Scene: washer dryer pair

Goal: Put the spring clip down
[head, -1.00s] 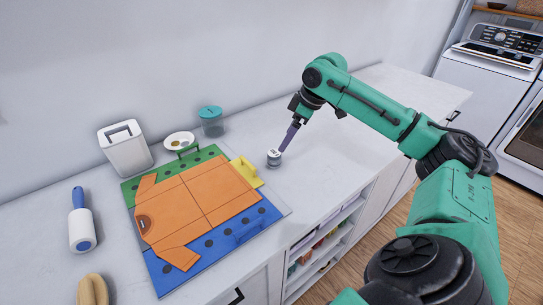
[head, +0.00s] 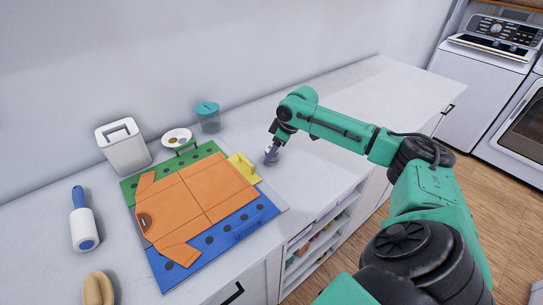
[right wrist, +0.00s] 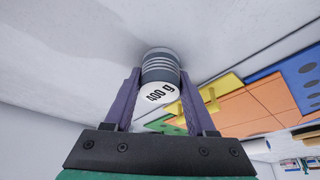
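I see no spring clip in either view. My right gripper (head: 271,158) is low over the counter, just right of the folding board's yellow tab. In the right wrist view its two purple fingers (right wrist: 160,80) stand apart, one on each side of a small grey and white banded weight (right wrist: 161,68) marked "400 g". The fingertips are close to the weight's sides; I see no clear grip on it. In the head view the fingers largely hide the weight. My left gripper is out of view.
An orange shirt (head: 195,202) lies on the green, blue and yellow folding board (head: 190,268). The counter (head: 340,115) is clear behind my right arm.

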